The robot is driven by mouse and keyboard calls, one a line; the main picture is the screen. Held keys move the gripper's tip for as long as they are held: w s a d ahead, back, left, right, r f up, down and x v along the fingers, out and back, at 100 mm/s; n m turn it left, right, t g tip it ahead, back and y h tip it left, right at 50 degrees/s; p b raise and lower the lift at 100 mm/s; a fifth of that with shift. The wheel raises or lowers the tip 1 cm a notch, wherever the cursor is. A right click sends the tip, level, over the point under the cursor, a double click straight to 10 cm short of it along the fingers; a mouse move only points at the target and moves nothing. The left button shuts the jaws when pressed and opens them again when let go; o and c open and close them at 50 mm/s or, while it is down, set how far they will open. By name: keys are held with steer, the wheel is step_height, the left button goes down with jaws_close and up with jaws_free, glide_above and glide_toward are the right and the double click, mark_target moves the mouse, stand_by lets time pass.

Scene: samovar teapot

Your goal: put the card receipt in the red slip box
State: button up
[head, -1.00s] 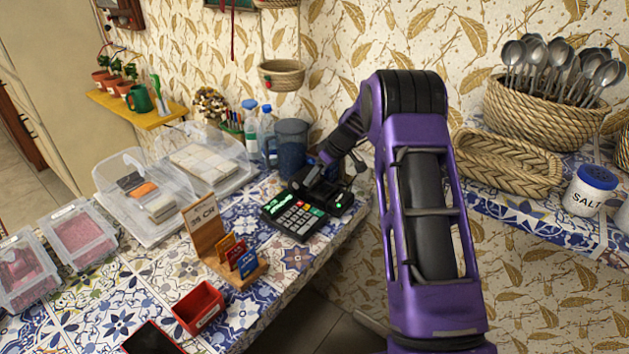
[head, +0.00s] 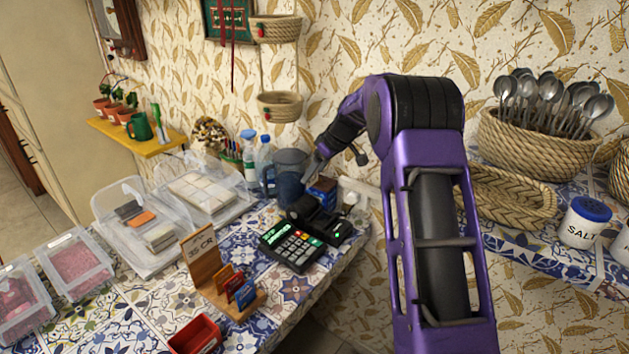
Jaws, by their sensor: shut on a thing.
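The red slip box (head: 195,336) stands on the tiled counter, cut by the bottom edge of the head view. The card terminal (head: 292,246) lies farther back, with a lit green display and a black printer part (head: 318,218) behind it. My gripper (head: 312,172) is raised above and behind the printer part, apart from it, its fingers pointing down. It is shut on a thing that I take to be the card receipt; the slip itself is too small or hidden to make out.
A wooden stand with cards (head: 208,270) is between the terminal and the red box. Clear plastic boxes (head: 130,235) fill the left. A blue pitcher (head: 290,178) and bottles stand behind the terminal. Salt and a spoon basket (head: 535,140) are at right.

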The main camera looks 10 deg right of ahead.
step_height(320, 180, up, 4)
steer(key=shift+r+p, duration=0.15)
steer(key=shift+p, duration=0.85)
